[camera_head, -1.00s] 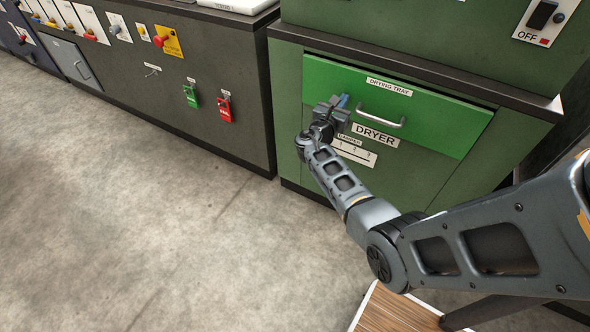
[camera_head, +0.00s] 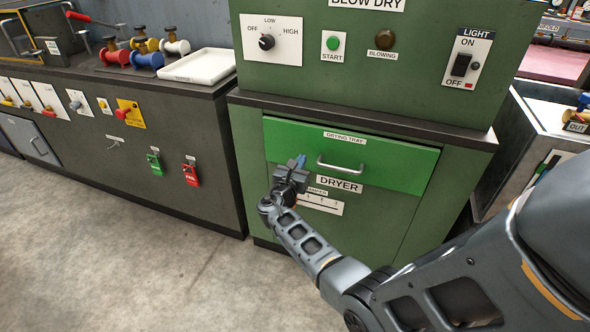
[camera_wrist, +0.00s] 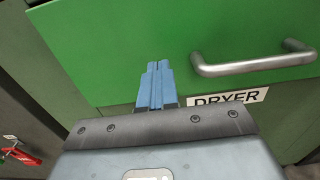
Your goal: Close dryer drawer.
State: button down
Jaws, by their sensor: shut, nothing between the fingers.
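The dryer drawer has a bright green front (camera_head: 400,165) labelled "DRYING TRAY", with a silver bar handle (camera_head: 341,167). Its front looks about flush with the green cabinet; I cannot tell whether a small gap is left. My gripper (camera_head: 299,162) is shut and empty, left of the handle. In the wrist view its blue fingertips (camera_wrist: 155,68) lie together in front of the drawer front (camera_wrist: 110,45), and the handle (camera_wrist: 255,64) is to their right. Whether the fingertips touch the front cannot be told.
Above the drawer is a dark ledge (camera_head: 360,118) and a panel with a knob (camera_head: 267,42), a start button (camera_head: 333,43) and a light switch (camera_head: 461,65). The floor (camera_head: 110,220) at left is clear.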

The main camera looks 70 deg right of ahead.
jog(key=a, duration=1)
jog(key=shift+s+a, duration=0.3)
jog(key=shift+s, duration=0.1)
jog(key=s+a+f+m+t+y, duration=0.1)
jog(key=s+a+f+t+y, duration=0.2)
jog(key=s+a+f, duration=0.25)
jog(key=s+a+f+m+t+y+p, duration=0.1)
jog(key=s+a+m+t+y, duration=0.3)
jog(key=a, duration=0.5)
jog(key=s+a+f+m+t+y+p, duration=0.1)
jog(key=s+a+m+y, duration=0.1)
jog(key=s+a+y, duration=0.45)
jog(key=s+a+r+m+t+y, duration=0.1)
jog(key=s+a+r+m, duration=0.3)
jog(key=r, duration=0.4)
jog(key=s+a+r+m+t+y, duration=0.2)
jog(key=s+a+r+m+t, duration=0.1)
jog(key=r, duration=0.6)
jog(key=s+a+r+m+t+y, duration=0.1)
jog(key=s+a+r+m, duration=0.3)
jog(key=r, duration=0.5)
jog(key=a, duration=0.2)
jog(key=shift+s+a+r+m+t+p, duration=0.2)
jog(key=shift+s+a+m+t+p, duration=0.1)
jog(key=shift+m+t, duration=0.1)
jog(key=shift+y, duration=0.25)
